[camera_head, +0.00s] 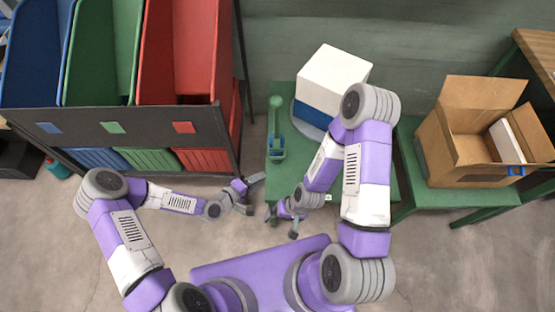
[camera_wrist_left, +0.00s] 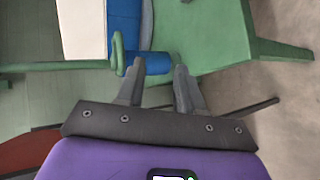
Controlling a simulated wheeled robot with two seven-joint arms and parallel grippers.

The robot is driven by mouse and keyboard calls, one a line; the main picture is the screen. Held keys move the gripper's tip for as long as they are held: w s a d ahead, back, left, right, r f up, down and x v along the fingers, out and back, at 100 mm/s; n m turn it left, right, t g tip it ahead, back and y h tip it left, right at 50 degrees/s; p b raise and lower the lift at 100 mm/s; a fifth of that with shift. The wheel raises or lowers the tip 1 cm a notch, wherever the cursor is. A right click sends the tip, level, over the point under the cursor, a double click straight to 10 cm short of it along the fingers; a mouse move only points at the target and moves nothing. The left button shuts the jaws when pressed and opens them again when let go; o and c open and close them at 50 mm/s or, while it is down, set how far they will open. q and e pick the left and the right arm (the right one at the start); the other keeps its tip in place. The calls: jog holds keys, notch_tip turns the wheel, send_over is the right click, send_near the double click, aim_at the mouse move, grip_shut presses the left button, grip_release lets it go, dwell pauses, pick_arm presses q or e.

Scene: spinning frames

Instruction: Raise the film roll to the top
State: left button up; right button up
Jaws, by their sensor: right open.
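A blue film roll (camera_wrist_left: 155,64) shows in the left wrist view, just beyond my left fingertips, beside a green frame (camera_wrist_left: 117,52). In the head view the green frame (camera_head: 276,130) stands on the green table (camera_head: 340,192), left of the white box (camera_head: 333,72); I cannot make out the roll there. The box's lower part is blue (camera_head: 312,116). My left gripper (camera_head: 257,193) is open and empty at the table's left edge, a little apart from the frame. My right gripper (camera_head: 282,226) is open and empty at the table's front edge.
A dark rack (camera_head: 120,127) with blue, green and red bins stands at the left, close to my left arm. An open cardboard box (camera_head: 445,145) sits on another green table (camera_head: 410,170) at the right. Bare floor (camera_head: 450,260) is at the front right.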

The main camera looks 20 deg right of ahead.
aim_at(277, 158)
pick_arm(q)
jog(key=w+d+h, duration=0.1)
jog(key=w+d, duration=0.1)
jog(key=d, duration=0.1)
jog(key=w+d+r+n+t+h+b, duration=0.1)
jog(key=w+d, duration=0.1)
jog(key=d, duration=0.1)
jog(key=w+d+h+b, duration=0.1)
jog(key=w+d, duration=0.1)
jog(key=d, duration=0.1)
jog(key=shift+w+d+r, duration=0.1)
jog(key=shift+w+r, duration=0.15)
jog(key=shift+r, duration=0.05)
grip_shut()
